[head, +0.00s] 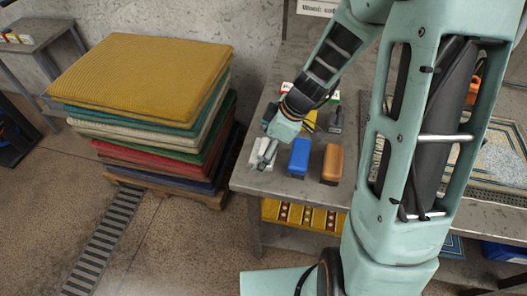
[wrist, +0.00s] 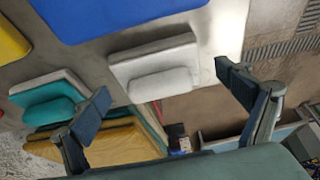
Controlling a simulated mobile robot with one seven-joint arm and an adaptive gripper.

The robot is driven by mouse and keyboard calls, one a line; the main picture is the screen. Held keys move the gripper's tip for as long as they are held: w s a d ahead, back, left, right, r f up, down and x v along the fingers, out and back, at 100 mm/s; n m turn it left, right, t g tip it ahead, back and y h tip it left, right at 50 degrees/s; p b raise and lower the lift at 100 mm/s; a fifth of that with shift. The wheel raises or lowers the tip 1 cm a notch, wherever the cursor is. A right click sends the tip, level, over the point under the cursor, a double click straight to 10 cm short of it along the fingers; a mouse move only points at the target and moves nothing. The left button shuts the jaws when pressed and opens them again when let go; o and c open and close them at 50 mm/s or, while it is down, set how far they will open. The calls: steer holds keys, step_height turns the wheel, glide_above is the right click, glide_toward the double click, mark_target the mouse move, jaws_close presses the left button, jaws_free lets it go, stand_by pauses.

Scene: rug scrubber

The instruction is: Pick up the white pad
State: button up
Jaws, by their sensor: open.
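The white pad (head: 257,151) lies near the left front edge of the grey worktable, partly hidden by my gripper in the head view. In the wrist view the white pad (wrist: 150,60) shows whole, a flat block with a raised rounded grip on top. My gripper (head: 266,157) is open and empty above the pad. In the wrist view my gripper (wrist: 163,84) has one finger on each side of the pad, with gaps between. I cannot tell how high the fingertips are above it.
A blue pad (head: 299,157) and an orange-brown pad (head: 332,163) lie to the right of the white pad. A teal pad (wrist: 45,97) and a yellow one (wrist: 12,42) lie nearby. A stack of folded rugs (head: 140,78) stands left of the table (head: 285,192), across a narrow gap.

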steer(key=shift+c, duration=0.5)
steer(key=c, duration=1.2)
steer(key=shift+o, duration=0.2)
steer(key=shift+r, duration=0.15)
